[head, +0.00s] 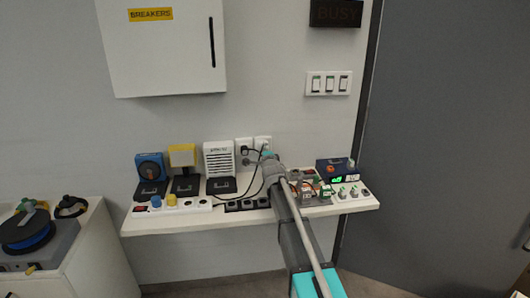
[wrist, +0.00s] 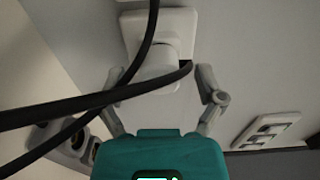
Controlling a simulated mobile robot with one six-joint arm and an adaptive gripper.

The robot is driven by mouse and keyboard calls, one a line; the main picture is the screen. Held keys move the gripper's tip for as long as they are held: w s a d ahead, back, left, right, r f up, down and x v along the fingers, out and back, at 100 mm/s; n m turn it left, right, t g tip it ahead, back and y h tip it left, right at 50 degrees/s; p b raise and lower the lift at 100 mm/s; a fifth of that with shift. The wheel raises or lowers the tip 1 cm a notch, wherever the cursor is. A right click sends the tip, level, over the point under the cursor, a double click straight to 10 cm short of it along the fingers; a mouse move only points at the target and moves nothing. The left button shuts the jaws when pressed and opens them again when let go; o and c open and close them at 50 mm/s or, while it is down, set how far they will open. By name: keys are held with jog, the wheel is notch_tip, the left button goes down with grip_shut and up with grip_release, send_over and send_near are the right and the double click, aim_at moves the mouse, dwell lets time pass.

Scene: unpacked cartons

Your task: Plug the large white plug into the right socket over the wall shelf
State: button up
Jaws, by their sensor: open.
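The large white plug (wrist: 158,62) is at a white wall socket (wrist: 150,22) in the wrist view, its face against or very near the plate. Whether it is fully seated I cannot tell. In the head view, two sockets sit side by side over the shelf: the left socket (head: 243,142) and the right socket (head: 263,141). My gripper (wrist: 160,80) is open, with one finger on each side of the plug and gaps visible. In the head view my gripper (head: 267,157) is just below the right socket and hides part of it.
Black cables (wrist: 95,98) cross in front of the plug. The wall shelf (head: 150,224) carries power strips, a white speaker-like box (head: 219,158), a yellow-topped device (head: 182,156), a blue device (head: 150,167) and a dark box (head: 335,171). A switch panel (head: 328,83) is at upper right.

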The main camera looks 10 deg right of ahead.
jog(key=shift+s, duration=0.15)
jog(key=s, duration=1.1)
jog(key=shift+s, duration=0.4)
